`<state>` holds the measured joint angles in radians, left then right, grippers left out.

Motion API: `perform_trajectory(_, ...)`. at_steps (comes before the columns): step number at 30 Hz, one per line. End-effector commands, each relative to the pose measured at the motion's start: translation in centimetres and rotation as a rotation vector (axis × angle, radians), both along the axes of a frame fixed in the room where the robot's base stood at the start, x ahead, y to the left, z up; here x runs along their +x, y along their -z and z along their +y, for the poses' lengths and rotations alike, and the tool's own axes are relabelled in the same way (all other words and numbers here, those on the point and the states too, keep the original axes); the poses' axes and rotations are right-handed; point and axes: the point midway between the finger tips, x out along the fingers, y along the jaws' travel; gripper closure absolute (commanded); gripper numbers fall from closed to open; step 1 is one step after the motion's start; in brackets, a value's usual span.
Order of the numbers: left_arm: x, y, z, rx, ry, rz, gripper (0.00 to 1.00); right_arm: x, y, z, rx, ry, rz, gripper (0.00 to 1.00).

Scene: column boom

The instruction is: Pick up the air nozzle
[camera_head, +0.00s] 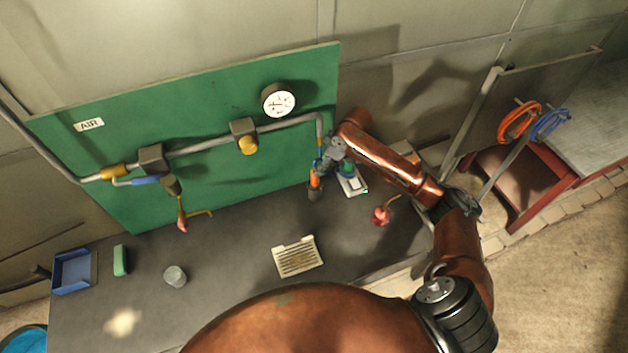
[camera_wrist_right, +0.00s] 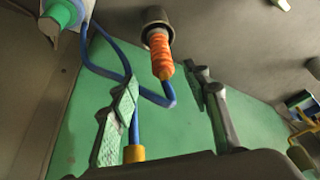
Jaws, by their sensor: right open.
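The air nozzle (camera_head: 314,180), which I take to be the orange-handled piece, stands beside the green panel with its lower end in a dark cup-like holder (camera_head: 314,194). In the right wrist view the orange nozzle (camera_wrist_right: 162,58) shows between and just beyond my fingers, with the dark holder (camera_wrist_right: 155,24) around its far end. A blue hose (camera_wrist_right: 137,125) loops near it. My right gripper (camera_wrist_right: 160,80) is open on either side of the nozzle's near end; contact cannot be told. In the head view the right gripper (camera_head: 325,160) partly hides the nozzle's top. My left gripper is not in view.
A white-and-green item (camera_head: 350,182) stands close right of the nozzle. A red-handled piece (camera_head: 381,215) lies farther right. The green panel (camera_head: 240,85) carries a pipe (camera_head: 205,145) and gauge (camera_head: 279,100). A slotted plate (camera_head: 297,257) and grey cup (camera_head: 175,276) are on the bench.

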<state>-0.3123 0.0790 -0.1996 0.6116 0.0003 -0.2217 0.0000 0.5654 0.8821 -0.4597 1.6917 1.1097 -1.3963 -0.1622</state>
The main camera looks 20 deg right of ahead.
Motion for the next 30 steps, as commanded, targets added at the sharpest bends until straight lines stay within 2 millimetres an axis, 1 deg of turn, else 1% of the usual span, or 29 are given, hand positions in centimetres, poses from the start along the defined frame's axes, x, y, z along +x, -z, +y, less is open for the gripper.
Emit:
perform_trajectory(1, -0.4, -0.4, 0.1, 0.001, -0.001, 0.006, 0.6, 0.0, 0.4, 0.2, 0.0, 0.0, 0.003, 0.57)
perform_trajectory(4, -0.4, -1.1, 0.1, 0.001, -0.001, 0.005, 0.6, 0.4, 1.7, 0.8, 0.002, 0.002, 0.004, 0.57)
perform_trajectory(7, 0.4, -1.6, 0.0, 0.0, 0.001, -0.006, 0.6, 0.8, 3.1, 1.3, 0.001, 0.002, 0.002, 0.57)
perform_trajectory(9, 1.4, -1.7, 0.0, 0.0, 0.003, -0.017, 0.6, 1.1, 3.8, 1.5, -0.001, 0.0, 0.001, 0.57)
perform_trajectory(13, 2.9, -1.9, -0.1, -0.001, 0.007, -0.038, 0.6, 1.3, 4.4, 1.7, -0.002, -0.001, 0.0, 0.57)
perform_trajectory(15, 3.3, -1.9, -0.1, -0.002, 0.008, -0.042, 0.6, 1.3, 4.4, 1.7, -0.002, -0.002, -0.001, 0.57)
perform_trajectory(18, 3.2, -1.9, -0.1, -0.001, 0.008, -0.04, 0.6, 1.3, 4.4, 1.7, -0.002, -0.002, -0.001, 0.57)
perform_trajectory(27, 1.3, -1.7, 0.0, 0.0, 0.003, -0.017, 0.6, 1.3, 4.4, 1.8, -0.001, -0.004, -0.001, 0.77)
perform_trajectory(30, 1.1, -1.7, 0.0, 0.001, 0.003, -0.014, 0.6, 1.3, 4.4, 1.8, -0.001, -0.004, -0.001, 0.83)
